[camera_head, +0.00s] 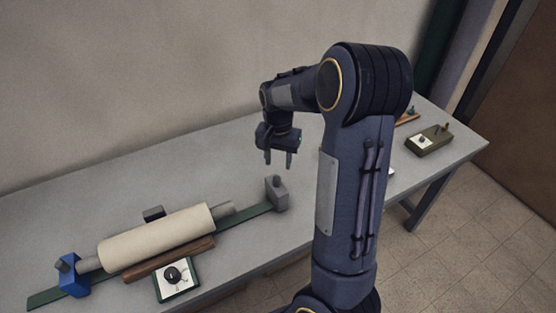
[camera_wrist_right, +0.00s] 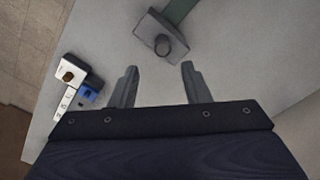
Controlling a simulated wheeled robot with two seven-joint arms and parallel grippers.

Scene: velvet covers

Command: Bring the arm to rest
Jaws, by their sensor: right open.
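My right arm rises through the middle of the head view and bends left over the table. My right gripper (camera_head: 278,161) points down, open and empty, above the grey table (camera_head: 230,150). It is behind the grey end block with a knob (camera_head: 277,196). In the right wrist view the two fingers (camera_wrist_right: 160,69) stand apart with bare table between them, and the grey block (camera_wrist_right: 158,38) lies beyond their tips. My left gripper is not in view.
A cream roller (camera_head: 155,237) lies along a green rail (camera_head: 45,298), between the grey block and a blue block (camera_head: 73,277). A dial box (camera_head: 177,280) stands in front. An olive box (camera_head: 429,141) is at the right end. The table's back middle is clear.

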